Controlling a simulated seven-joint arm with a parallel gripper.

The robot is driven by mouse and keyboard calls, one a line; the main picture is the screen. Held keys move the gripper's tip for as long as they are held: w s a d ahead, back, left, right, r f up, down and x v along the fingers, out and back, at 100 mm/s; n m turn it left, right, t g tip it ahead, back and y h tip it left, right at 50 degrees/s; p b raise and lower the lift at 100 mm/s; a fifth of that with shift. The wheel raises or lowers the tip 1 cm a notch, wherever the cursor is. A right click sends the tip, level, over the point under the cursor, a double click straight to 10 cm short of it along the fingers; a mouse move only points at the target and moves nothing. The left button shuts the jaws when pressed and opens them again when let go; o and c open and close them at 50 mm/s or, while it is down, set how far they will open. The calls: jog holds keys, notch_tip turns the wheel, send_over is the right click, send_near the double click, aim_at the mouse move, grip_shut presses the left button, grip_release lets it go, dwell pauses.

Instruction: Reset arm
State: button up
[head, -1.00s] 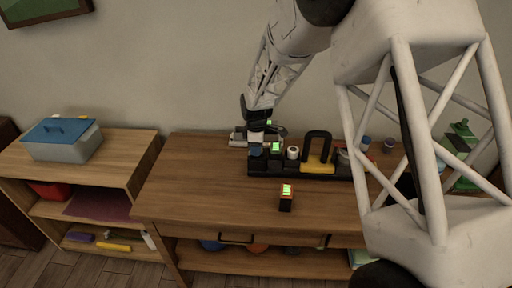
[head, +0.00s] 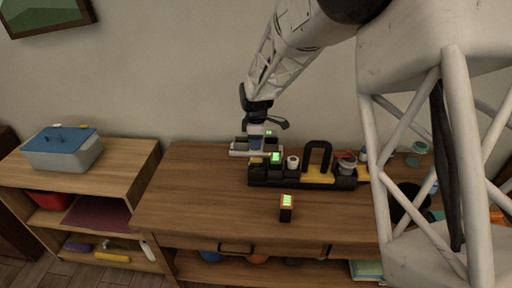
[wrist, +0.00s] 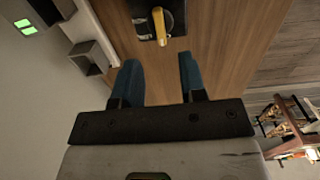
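My gripper (head: 258,140) is above the back of the wooden table, at the left end of a black caddy, in the head view. In the wrist view my gripper (wrist: 160,82) shows two blue fingers spread apart with nothing between them. Beyond the fingertips lies bare wood and a black block with a yellow handle (wrist: 160,28). My arm reaches in from the upper right in the head view.
The wooden table (head: 200,205) carries the black caddy (head: 300,182) with a black handle, cups and a green-lit block. Another green-lit block (head: 286,212) stands alone in front. A blue-lidded box (head: 62,148) sits on the left shelf. The table's front left is clear.

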jog(key=shift+r, duration=0.15)
jog(key=shift+s+d+r, duration=0.2)
jog(key=shift+d+r, duration=0.1)
jog(key=shift+r, duration=0.05)
jog(key=s+d+r+m+t, duration=0.1)
jog(key=s+d+r+m, duration=0.8)
jog(key=s+d+r, duration=0.75)
jog(key=s+d+m, duration=0.3)
jog(key=s+m, duration=0.1)
jog(key=s, duration=0.8)
jog(key=s+d+m+t, duration=0.1)
jog(key=s+d+m, duration=0.3)
jog(key=s, duration=0.9)
jog(key=shift+s+r+m+t, duration=0.3)
jog(key=shift+r+m, duration=0.1)
jog(key=shift+m, duration=0.3)
jog(key=shift+d, duration=0.1)
